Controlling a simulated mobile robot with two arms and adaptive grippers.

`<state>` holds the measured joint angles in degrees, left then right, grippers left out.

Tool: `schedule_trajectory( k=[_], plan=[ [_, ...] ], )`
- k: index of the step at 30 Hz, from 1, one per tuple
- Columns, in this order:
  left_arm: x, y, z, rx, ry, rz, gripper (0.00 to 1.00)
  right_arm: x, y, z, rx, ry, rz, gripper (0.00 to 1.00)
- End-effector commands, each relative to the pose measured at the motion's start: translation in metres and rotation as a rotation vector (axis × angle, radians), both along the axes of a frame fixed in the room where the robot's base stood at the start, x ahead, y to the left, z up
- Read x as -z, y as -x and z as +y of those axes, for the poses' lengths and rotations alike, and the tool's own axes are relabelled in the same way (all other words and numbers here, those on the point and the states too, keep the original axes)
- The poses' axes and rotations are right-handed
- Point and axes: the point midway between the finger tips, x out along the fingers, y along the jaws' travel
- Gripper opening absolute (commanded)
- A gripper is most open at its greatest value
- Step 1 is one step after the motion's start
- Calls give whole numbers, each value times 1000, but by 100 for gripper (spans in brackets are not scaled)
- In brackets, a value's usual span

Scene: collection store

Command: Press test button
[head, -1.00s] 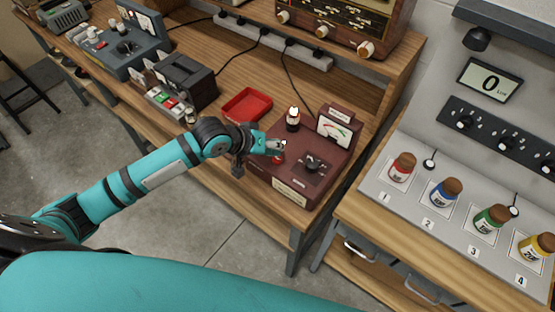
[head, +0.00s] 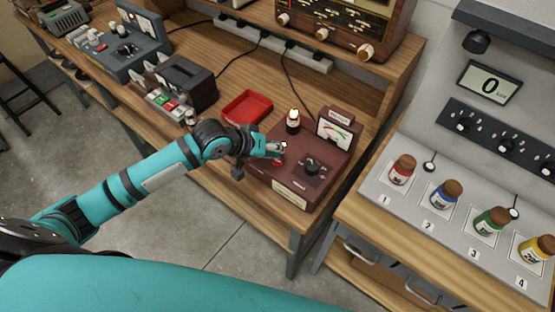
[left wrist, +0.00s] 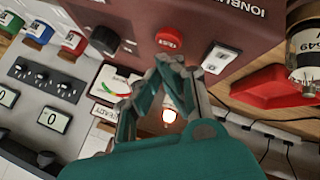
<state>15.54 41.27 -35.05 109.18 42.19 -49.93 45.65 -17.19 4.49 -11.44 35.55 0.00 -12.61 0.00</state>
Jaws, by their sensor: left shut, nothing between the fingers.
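The maroon tester (head: 285,191) stands on the wooden bench. Its round red test button (head: 277,162) is partly hidden by my gripper in the head view. The same button (left wrist: 168,39) shows clear in the left wrist view, with pale lettering on it. My left gripper (head: 279,150) is shut and empty, with its fingertips (left wrist: 172,62) close to the button. I cannot tell whether they touch it. A black knob (left wrist: 104,40) and a light rocker switch (left wrist: 218,57) flank the button. The meter (head: 334,133) is at the tester's back. My right gripper is out of view.
A glowing tube (head: 293,121) stands on the tester behind my gripper. A red tray (head: 247,105) lies left of it. A dark device (head: 187,82) with coloured buttons is further left. Numbered bottles stand on the grey panel (head: 405,210) at right.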

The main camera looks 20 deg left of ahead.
Motion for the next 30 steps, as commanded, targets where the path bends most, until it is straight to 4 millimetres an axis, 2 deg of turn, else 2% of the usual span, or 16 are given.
schedule_trajectory(
  k=[30],
  plan=[
    [10, 0, 0, 0, 0, 0, 0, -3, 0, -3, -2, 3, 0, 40]
  ],
)
